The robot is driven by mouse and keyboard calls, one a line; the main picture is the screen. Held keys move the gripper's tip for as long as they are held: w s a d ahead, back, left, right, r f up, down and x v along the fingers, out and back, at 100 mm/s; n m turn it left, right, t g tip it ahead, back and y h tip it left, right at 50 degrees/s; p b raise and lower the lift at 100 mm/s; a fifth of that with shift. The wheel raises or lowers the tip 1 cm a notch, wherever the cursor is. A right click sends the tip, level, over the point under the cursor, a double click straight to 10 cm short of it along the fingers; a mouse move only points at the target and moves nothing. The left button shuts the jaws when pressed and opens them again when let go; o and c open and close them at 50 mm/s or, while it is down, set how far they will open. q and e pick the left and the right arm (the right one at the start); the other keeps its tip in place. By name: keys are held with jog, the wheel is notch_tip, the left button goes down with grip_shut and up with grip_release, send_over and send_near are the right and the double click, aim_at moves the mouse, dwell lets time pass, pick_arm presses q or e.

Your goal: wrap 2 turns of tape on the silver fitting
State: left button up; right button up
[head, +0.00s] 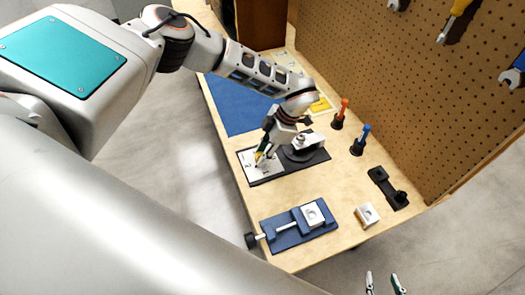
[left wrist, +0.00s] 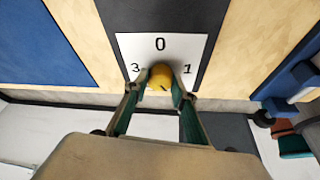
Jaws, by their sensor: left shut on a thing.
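My left gripper (head: 262,156) is over the white numbered card (head: 268,168) on a black base plate (head: 322,156). In the left wrist view its green-padded fingers (left wrist: 160,84) are closed on a round yellow knob (left wrist: 160,75), and the card (left wrist: 160,45) shows 0, 1 and 3. A dark rounded mount with a pale metallic top (head: 303,143) stands on the same plate; I cannot tell whether this is the silver fitting. No tape is clearly visible. My right gripper (head: 384,283) is at the bottom edge, its two fingertips apart and nothing between them.
Another pale block (head: 367,215) and a black holder (head: 388,188) lie right. Red (head: 341,112) and blue-handled (head: 361,138) tools stand by the pegboard (head: 410,90). A blue mat (head: 240,105) lies behind.

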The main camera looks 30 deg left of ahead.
pick_arm(q)
jog(key=m+t, duration=0.1)
jog(key=m, duration=0.2)
jog(key=shift+s+y, duration=0.1)
jog(key=shift+y, duration=0.2)
jog(key=shift+s+m+t, duration=0.1)
jog(key=shift+m+t, duration=0.5)
jog(key=shift+m, duration=1)
jog(key=o, duration=1.1)
jog(key=v, duration=1.2)
jog(key=shift+d, duration=0.1)
